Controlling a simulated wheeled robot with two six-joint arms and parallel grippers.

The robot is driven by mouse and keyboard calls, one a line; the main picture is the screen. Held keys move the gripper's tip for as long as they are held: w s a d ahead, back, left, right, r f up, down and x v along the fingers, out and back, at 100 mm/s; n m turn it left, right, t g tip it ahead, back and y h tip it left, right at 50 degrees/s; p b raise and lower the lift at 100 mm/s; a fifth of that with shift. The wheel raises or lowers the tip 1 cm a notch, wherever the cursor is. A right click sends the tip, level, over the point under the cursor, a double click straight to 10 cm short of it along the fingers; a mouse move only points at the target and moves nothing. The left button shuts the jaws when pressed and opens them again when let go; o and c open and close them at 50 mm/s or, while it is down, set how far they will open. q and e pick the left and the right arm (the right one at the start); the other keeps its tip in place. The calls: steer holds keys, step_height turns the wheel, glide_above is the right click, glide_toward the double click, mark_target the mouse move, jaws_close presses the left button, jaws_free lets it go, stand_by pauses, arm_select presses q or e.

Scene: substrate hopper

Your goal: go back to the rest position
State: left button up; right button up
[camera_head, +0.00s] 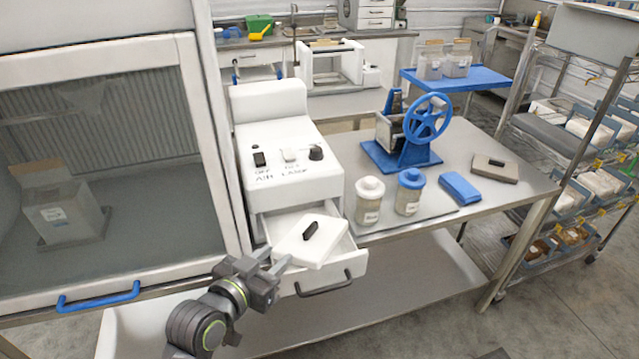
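My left gripper (277,257) is in front of the open drawer (346,265) of the white control box. Its two fingertips point up toward the drawer with a small gap between them, and it holds nothing that I can see. In the drawer lies a white lid-like block (294,245) with a black handle on top, tilted in the picture. The gripper looks close to the drawer's left front corner; I cannot tell whether they touch. My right gripper is not in view.
A glass-fronted cabinet (190,120) with a blue handle stands left. On the steel table (480,140) are a blue hand-wheel hopper (402,155), two jars (369,205), a blue block (459,188) and a grey block (494,167). A shelf rack stands right.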

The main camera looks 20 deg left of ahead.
arm_select(q)
steer(key=s+a+f+n+g+y, duration=0.1)
steer(key=s+a+f+g+y, duration=0.15)
steer(key=s+f+g, duration=0.4)
steer(key=s+a+f+n+g+y, duration=0.1)
steer(key=s+a+f, duration=0.25)
steer(key=s, duration=0.55)
steer(key=s+a+f+n+g+y, duration=0.1)
steer(key=s+a+f+g, duration=0.25)
steer(key=s+f, duration=0.35)
step_height(320, 180, down, 25)
steer(key=s+g, duration=0.2)
steer(key=s+f, duration=1.4)
steer(key=shift+d+f+g+b, duration=0.3)
steer(key=shift+d+g+b, duration=0.1)
steer(key=shift+d, duration=0.05)
steer(key=shift+h, duration=0.25)
